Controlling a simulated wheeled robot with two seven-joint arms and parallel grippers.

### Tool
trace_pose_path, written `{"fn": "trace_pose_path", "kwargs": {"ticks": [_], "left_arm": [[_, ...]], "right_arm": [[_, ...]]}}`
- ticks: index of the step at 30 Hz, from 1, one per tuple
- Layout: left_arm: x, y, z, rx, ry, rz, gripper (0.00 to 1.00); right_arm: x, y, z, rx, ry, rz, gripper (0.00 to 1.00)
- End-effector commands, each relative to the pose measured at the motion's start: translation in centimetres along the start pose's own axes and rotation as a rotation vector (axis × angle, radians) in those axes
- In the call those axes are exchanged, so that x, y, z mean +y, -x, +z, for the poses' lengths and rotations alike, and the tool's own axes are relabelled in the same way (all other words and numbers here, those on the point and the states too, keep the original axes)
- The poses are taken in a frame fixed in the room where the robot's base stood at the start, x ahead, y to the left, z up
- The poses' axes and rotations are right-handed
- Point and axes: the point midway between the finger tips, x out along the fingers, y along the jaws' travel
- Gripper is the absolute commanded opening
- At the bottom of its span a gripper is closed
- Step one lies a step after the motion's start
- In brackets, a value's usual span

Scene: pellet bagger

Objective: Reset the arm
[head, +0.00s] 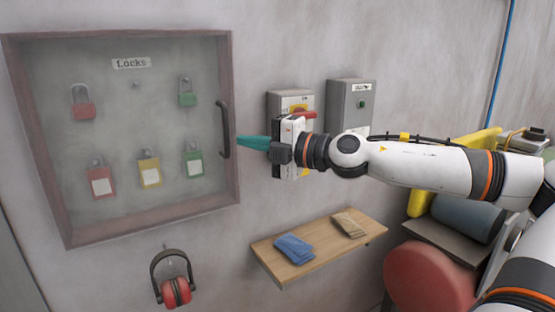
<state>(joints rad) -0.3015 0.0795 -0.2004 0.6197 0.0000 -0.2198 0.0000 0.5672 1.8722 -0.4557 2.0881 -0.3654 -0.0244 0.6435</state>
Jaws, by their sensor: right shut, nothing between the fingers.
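My right arm (430,170) reaches in from the right. My right gripper (254,143) points left with its teal fingers shut and nothing between them. Its fingertips are near the dark handle (224,130) of the glass-fronted lock cabinet (150,225); I cannot tell whether they touch it. The cabinet door looks shut. Behind the gripper is a grey and yellow switch box (276,98) with a red handle (303,114), partly hidden by my wrist. My left gripper is not in view.
Several padlocks hang in the cabinet, such as a yellow one (150,176). Below are a wooden shelf (325,243) with a blue cloth (293,249), and red earmuffs (175,291). Machinery stands at right.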

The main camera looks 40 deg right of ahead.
Motion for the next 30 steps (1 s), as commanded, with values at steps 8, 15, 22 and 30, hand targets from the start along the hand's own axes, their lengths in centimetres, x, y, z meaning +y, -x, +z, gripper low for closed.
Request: {"fn": "trace_pose_path", "kwargs": {"ticks": [8, 15, 22, 30], "left_arm": [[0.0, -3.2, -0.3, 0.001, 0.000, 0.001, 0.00], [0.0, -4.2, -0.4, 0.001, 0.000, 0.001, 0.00], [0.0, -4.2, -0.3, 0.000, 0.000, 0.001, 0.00], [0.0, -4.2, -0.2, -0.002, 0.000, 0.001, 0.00]], "right_arm": [[0.3, 3.3, -0.6, 0.003, 0.003, -0.004, 0.00], [0.1, 5.1, -0.8, 0.001, 0.001, -0.001, 0.00], [0.0, 5.3, -0.9, 0.000, -0.001, 0.001, 0.00], [5.0, 0.2, 1.9, -0.050, -0.119, -0.026, 0.00]]}}
